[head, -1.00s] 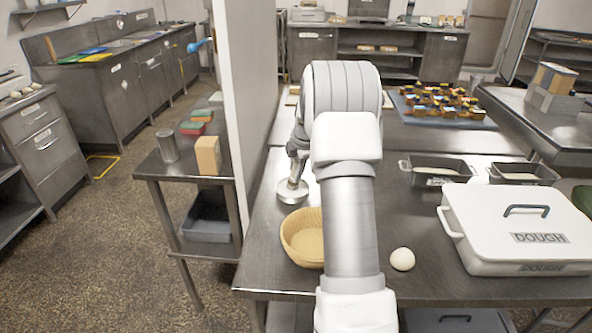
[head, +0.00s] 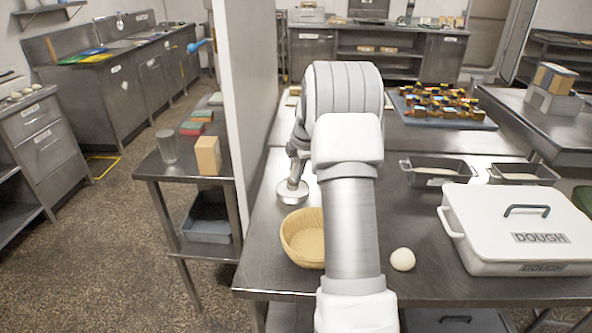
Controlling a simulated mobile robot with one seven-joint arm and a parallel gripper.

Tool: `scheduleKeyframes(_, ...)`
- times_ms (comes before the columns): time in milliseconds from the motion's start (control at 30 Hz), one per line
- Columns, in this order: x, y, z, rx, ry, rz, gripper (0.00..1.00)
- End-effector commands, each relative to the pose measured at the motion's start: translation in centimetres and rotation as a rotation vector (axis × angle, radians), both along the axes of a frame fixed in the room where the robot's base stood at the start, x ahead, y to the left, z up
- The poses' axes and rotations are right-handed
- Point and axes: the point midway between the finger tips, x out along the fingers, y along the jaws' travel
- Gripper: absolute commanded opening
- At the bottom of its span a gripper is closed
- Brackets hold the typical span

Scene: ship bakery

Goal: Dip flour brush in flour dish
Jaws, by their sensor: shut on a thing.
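The flour dish (head: 292,192) is a small, round, shallow metal dish on the steel worktable, left of my arm and behind the basket. My gripper (head: 298,152) points down above it and is partly hidden by my own arm. It is shut on the flour brush (head: 295,175), a small greyish shape of which little shows. The brush's lower end is over or in the dish; I cannot tell whether it touches the flour.
A wicker basket (head: 303,238) stands in front of the dish. A pale dough ball (head: 402,259), a white dough box (head: 520,228) and two dark tins (head: 437,165) are to the right. A wall panel (head: 243,120) rises at the table's left edge.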

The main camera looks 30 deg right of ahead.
Motion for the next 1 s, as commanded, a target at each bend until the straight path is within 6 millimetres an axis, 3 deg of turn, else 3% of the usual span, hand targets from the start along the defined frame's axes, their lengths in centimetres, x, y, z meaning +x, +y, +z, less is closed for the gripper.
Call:
scheduleKeyframes(167, -0.1, 0.0, 0.5, 0.001, 0.003, 0.0, 0.0)
scheduleKeyframes(1000, 0.0, 0.0, 7.0, 0.0, 0.0, 0.0, 0.0)
